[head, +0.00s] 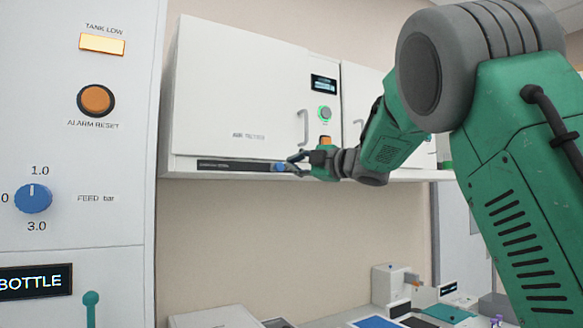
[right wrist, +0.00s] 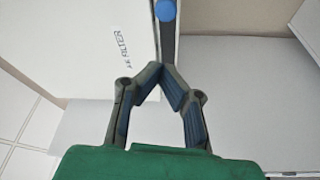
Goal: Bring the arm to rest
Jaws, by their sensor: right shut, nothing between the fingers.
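My right arm (head: 520,180) is green and grey and comes in from the right in the head view, raised and stretched forward. My right gripper (head: 290,158) is at its far end, in front of the lower edge of a white wall cabinet (head: 235,90). In the right wrist view the fingertips of the gripper (right wrist: 168,70) meet, with nothing between them. A blue knob (head: 279,167) on the dark strip under the cabinet door is close by the fingertips; it also shows in the right wrist view (right wrist: 165,10), apart from them. My left gripper is not in view.
A white panel (head: 110,150) stands at the left, with an orange alarm reset button (head: 96,100), a blue feed dial (head: 33,198) and a teal lever (head: 90,305). A bench with a small white device (head: 390,285) lies below. The wall under the cabinet is clear.

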